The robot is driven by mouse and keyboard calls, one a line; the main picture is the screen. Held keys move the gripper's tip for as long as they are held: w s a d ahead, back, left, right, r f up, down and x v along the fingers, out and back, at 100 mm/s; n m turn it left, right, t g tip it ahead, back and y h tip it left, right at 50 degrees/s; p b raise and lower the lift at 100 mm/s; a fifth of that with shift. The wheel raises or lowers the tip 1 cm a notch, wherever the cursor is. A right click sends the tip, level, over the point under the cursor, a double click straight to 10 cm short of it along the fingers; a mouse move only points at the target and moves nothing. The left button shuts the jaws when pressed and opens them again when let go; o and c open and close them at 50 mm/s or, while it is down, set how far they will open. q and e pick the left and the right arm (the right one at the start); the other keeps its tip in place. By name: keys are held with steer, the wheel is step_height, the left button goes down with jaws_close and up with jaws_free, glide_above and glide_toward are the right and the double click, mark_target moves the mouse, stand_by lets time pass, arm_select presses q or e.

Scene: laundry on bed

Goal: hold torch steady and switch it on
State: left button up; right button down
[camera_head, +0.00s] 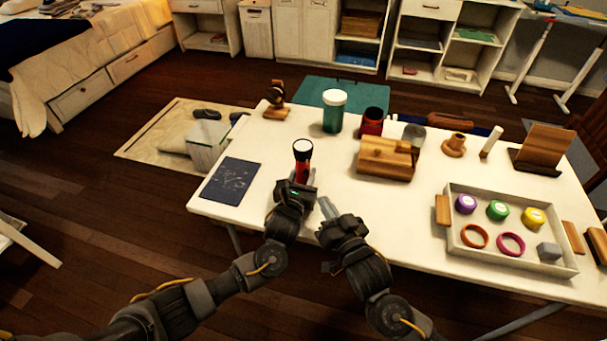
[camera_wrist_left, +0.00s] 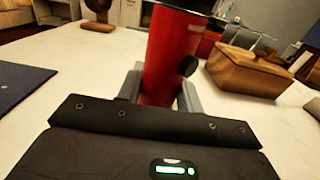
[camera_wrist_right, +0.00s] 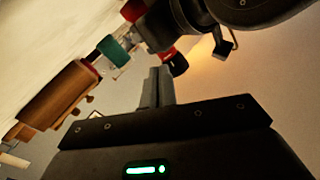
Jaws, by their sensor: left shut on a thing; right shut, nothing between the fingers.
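The torch (camera_head: 302,165) has a red body and a black head with a pale round lens facing up. It stands upright near the table's front edge; whether it is lit I cannot tell. My left gripper (camera_head: 299,183) is shut on its lower body. In the left wrist view the red torch (camera_wrist_left: 172,60) is between the fingers, with a dark round button (camera_wrist_left: 188,66) on its right side. My right gripper (camera_head: 326,207) is shut and empty, just right of and below the torch, apart from it. In the right wrist view its fingers (camera_wrist_right: 158,86) are together.
A wooden box (camera_head: 387,160), a green jar (camera_head: 333,113) and a red cup (camera_head: 371,122) stand behind and right. A dark blue notebook (camera_head: 231,181) lies left. A tray (camera_head: 455,245) of small items is on the right. White table (camera_head: 340,180) is clear around the torch.

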mark_target(307, 174)
stand_by(0.7)
steer(key=shift+a+r, duration=0.1)
steer(key=r+m+g, duration=0.1)
steer(key=m, duration=0.3)
steer(key=r+m+g+h, duration=0.1)
steer(key=m, duration=0.4)
steer(key=s+r+m+g, duration=0.1)
steer(key=m, duration=0.3)
steer(key=shift+d+r+m+h, duration=0.3)
steer(key=shift+w, duration=0.1)
steer(key=x, duration=1)
